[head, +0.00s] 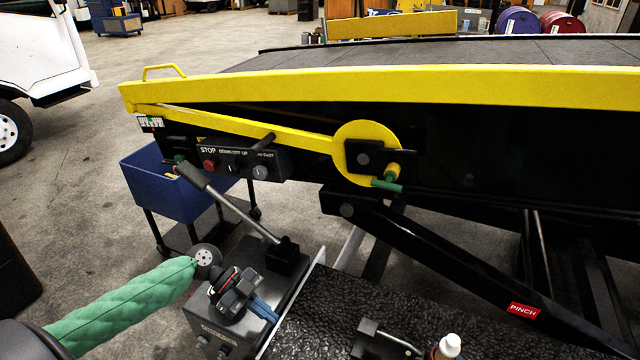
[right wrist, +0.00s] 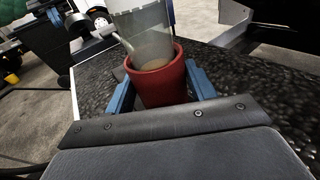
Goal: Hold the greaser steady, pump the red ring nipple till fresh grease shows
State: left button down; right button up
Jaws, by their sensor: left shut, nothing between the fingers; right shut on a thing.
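My left gripper (head: 266,311), at the end of the green-sleeved arm, is shut and empty. It is above a grey box with a black block and a long lever (head: 235,212). In the right wrist view my right gripper (right wrist: 160,80) is shut on a red cylinder (right wrist: 158,96), one blue finger on each side. A clear tube with beige stuff in it stands in the cylinder's top; I take this for the greaser. A white-capped bottle top (head: 449,345) shows at the bottom edge of the head view. I cannot pick out a red ring nipple with certainty.
The belt loader's yellow rail (head: 400,88) crosses the view. Its yellow disc (head: 362,150) carries a black block and green handle. The control panel (head: 245,160) has a red stop button. A blue cart (head: 165,200) stands behind. The dark textured top (head: 330,310) is in front.

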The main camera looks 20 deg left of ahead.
pick_arm(q)
jog(key=w+d, duration=0.8)
jog(key=w, duration=0.2)
jog(key=shift+d, duration=0.4)
jog(key=s+a+f, duration=0.3)
jog(key=s+a, duration=2.1)
jog(key=s, duration=0.1)
jog(key=shift+s, duration=0.15)
dwell(0.6)
jog(key=shift+f, duration=0.1)
dwell(0.3)
jog(key=w+d+r, duration=0.3)
jog(key=w+d, duration=2.1)
jog(key=w, duration=0.1)
jog(key=shift+w+r, duration=0.15)
dwell(0.6)
